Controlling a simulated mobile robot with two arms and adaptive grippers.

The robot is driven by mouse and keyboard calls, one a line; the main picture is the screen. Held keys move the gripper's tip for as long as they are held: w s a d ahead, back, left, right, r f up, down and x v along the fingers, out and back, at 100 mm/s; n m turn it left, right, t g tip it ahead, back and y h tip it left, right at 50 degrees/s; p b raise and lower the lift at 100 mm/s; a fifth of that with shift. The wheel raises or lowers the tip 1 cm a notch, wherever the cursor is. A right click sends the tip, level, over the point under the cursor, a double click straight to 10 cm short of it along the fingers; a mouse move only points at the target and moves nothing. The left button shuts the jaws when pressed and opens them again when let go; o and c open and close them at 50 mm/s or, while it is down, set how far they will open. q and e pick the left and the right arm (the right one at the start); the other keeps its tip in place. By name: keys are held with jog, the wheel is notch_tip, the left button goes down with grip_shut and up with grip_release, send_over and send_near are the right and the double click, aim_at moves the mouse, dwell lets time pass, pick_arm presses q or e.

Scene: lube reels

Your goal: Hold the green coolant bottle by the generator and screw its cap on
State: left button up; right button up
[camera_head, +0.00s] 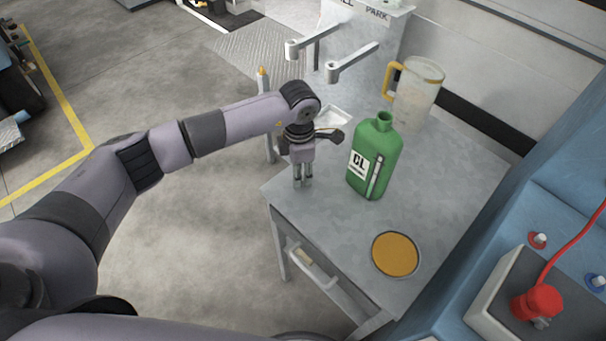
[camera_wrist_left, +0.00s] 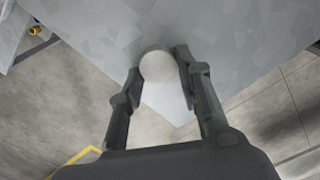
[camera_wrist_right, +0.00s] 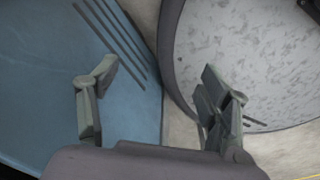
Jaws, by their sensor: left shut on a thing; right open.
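The green coolant bottle (camera_head: 374,160) stands upright on the grey table, with a white CL label and an open, uncapped neck. My left gripper (camera_head: 302,183) points down over the table's near left corner, left of the bottle and apart from it. In the left wrist view my left gripper (camera_wrist_left: 160,80) is shut on a round whitish cap (camera_wrist_left: 158,66), close to the tabletop. In the head view the cap is hard to make out between the fingers. My right gripper (camera_wrist_right: 160,85) shows only in its own wrist view, open and empty.
A clear jug (camera_head: 418,92) with a yellow handle stands behind the bottle. An orange disc (camera_head: 395,254) lies on the table (camera_head: 325,232) in front. A blue machine (camera_head: 565,215) with a red plug (camera_head: 538,303) stands at right.

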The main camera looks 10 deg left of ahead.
pick_arm(q)
jog(key=shift+r, duration=0.1)
jog(key=shift+c, duration=0.4)
pick_arm(e)
jog(key=shift+a, duration=0.15)
pick_arm(q)
jog(key=shift+r, duration=0.55)
notch_tip(320, 180, up, 18)
jog(key=b, duration=0.3)
jog(key=shift+f, duration=0.2)
jog(key=shift+r, duration=0.6)
pick_arm(e)
jog(key=shift+f, duration=1.55)
